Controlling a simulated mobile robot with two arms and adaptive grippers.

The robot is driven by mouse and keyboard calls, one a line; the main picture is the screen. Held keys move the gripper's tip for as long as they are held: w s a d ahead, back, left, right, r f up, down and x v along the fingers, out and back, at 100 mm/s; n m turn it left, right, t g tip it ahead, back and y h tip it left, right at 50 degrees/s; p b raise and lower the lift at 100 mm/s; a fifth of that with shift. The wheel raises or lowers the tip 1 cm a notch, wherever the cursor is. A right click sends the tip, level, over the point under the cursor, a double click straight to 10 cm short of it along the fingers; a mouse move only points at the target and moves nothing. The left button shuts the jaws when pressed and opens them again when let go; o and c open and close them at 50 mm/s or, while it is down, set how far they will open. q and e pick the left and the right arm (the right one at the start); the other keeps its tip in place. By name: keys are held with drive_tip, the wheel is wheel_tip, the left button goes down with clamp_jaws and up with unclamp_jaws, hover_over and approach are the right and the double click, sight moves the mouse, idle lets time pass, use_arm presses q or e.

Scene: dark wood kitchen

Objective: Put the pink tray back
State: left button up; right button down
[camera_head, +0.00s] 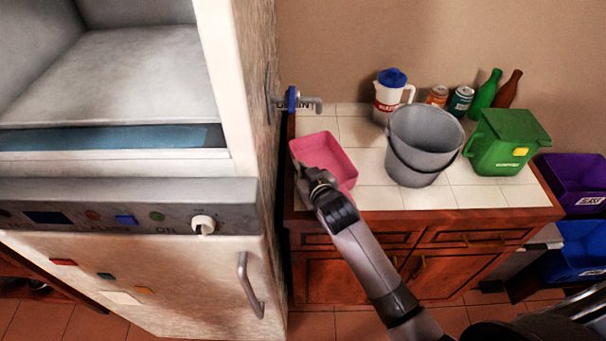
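The pink tray (328,150) is at the left end of the white-tiled counter, close to the side of the white appliance. My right arm reaches up to it from the lower right. My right gripper (312,178) is at the tray's near left edge and covers part of its rim and front wall. The fingertips are too small and dark to tell whether they are open or shut on the rim. I cannot tell whether the tray rests on the tiles or is slightly lifted. My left gripper is not in view.
A grey bucket (424,140), a green bin (506,142), a jug (388,100), cans and bottles stand right of the tray on the counter (480,199). The white appliance (130,275) with an open upper compartment (120,75) stands left. A tap (300,102) is behind the tray.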

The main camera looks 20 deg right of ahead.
wheel_tip(320, 180, down, 3)
drive_tip(key=shift+w+r, duration=0.1)
drive_tip(key=shift+r, duration=0.1)
drive_tip(key=shift+f, duration=0.3)
drive_tip(key=c, duration=1.8)
unclamp_jaws()
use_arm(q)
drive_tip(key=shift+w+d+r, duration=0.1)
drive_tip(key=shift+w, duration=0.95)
use_arm(e)
drive_tip(key=shift+r, duration=0.2)
use_arm(q)
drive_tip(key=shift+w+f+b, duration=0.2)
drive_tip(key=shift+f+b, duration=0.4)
drive_tip(key=shift+b, duration=0.05)
use_arm(e)
drive_tip(key=v, duration=1.2)
